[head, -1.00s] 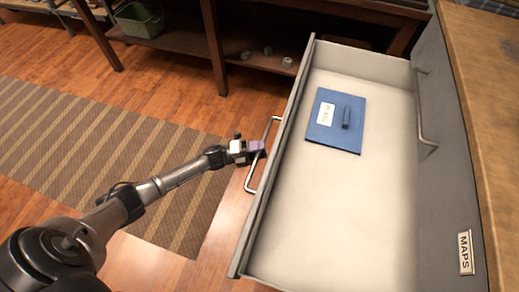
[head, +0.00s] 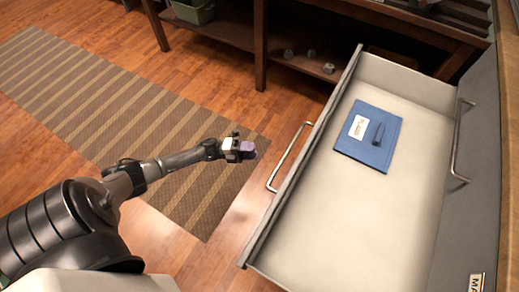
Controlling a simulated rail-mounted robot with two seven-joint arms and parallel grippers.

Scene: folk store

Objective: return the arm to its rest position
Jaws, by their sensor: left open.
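My left arm comes in from the left in the head view, and its gripper (head: 247,150) hangs over the striped rug's edge. The gripper is open and holds nothing that I can see. It is apart from the drawer handle (head: 289,157), a little to its left. The drawer (head: 330,215) is pulled out, with a blue folder (head: 352,151) lying flat inside, bearing a white label and a small dark blue piece. My right gripper is not in view.
A dark wooden shelf (head: 260,50) stands at the back with a green bin (head: 193,12) and several small grey items. A grey cabinet front with a second handle (head: 455,150) is at the right. The wooden floor (head: 215,262) left of the drawer is clear.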

